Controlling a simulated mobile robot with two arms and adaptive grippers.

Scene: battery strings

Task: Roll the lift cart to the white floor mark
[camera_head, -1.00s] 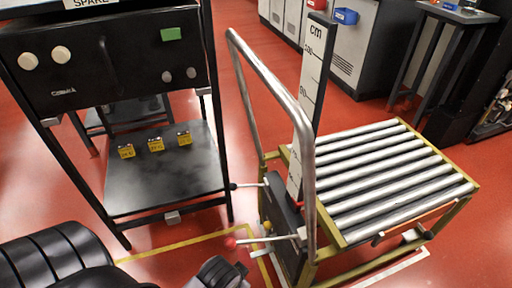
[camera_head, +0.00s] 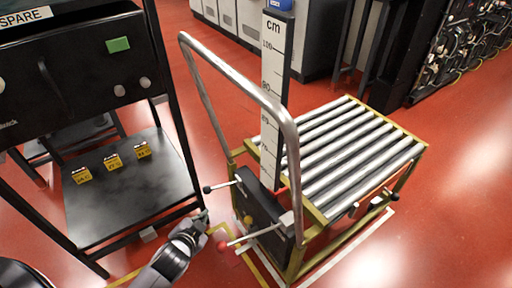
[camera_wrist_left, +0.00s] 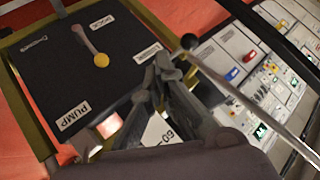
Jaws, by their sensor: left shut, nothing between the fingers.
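The lift cart (camera_head: 345,155) has a silver roller top, an olive frame, a tall bent push handle (camera_head: 245,80) and an upright cm scale (camera_head: 272,95). Its black control box (camera_head: 262,208) carries a yellow knob, a red-tipped lever (camera_head: 222,246) and a black-tipped lever (camera_head: 208,188). A white floor line (camera_head: 350,245) runs along the cart's near right side. My left gripper (camera_head: 204,216) is shut and empty, just left of the box and levers. In the left wrist view its fingers (camera_wrist_left: 164,68) show in front of the labelled panel (camera_wrist_left: 90,70). My right gripper is out of view.
A black rack (camera_head: 130,190) marked SPARE stands close on the left, with several small yellow blocks on its lower shelf. Yellow floor tape (camera_head: 215,232) lies between rack and cart. Grey cabinets stand behind. Red floor is open at right.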

